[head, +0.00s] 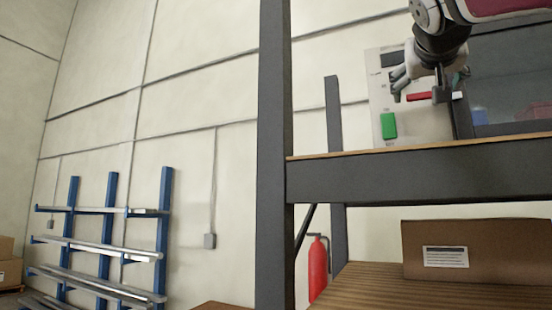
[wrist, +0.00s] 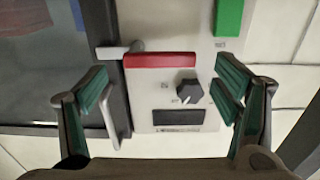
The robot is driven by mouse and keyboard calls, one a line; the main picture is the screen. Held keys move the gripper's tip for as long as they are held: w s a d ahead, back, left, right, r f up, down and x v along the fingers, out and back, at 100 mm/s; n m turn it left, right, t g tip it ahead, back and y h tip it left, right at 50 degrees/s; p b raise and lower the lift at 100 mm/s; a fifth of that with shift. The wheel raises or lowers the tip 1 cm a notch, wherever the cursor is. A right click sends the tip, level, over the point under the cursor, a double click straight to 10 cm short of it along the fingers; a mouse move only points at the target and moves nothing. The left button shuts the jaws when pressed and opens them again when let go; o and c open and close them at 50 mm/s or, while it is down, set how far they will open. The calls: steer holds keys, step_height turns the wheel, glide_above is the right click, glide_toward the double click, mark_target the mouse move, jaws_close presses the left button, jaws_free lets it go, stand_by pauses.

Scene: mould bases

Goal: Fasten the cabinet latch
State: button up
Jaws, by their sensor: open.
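The cabinet has a pale control panel (head: 376,90) beside a dark-framed door with a window (head: 510,70). The latch is a red bar (head: 420,97) lying level at the panel's edge by the door. In the wrist view the red bar (wrist: 160,61) has a grey end piece (wrist: 112,52) reaching over the dark door frame. My gripper (head: 428,82) is in front of the panel, close to the red bar. In the wrist view my gripper (wrist: 160,88) is open, its fingers spread to either side with nothing between them. I cannot tell whether it touches the latch.
A green button (head: 388,125), a dark knob (wrist: 189,90) and a pale door handle (wrist: 109,117) are near the latch. A dark shelf frame (head: 274,150) stands in front, with a cardboard box (head: 435,270) below. A red extinguisher (head: 318,270) is behind it.

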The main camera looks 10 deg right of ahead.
steer(key=v, duration=0.8)
steer(key=shift+s, duration=0.15)
steer(key=shift+a, duration=0.15)
steer(key=a+f+n+g+y, duration=0.2)
steer(key=a+f+y, duration=0.1)
steer(key=f, duration=1.1)
steer(key=a+f+n+g+y, duration=0.2)
steer(key=a+f+g+y, duration=0.1)
steer(key=f, duration=1.2)
steer(key=s+a+f+n+g+y, duration=0.1)
steer(key=s+f, duration=0.3)
steer(key=f, duration=0.5)
steer(key=s+a+f+n+g+y, duration=0.1)
steer(key=s+a+f, duration=0.3)
steer(key=f, duration=0.5)
steer(key=s+a+f+n+g+y, duration=0.1)
steer(key=s+a+f+g+y, duration=0.1)
steer(key=f, duration=0.7)
steer(key=s+g, duration=0.1)
steer(key=s, duration=0.1)
steer(key=shift+s+a+f+g, duration=0.25)
steer(key=shift+a+f+g, duration=0.05)
steer(key=shift+c, duration=0.4)
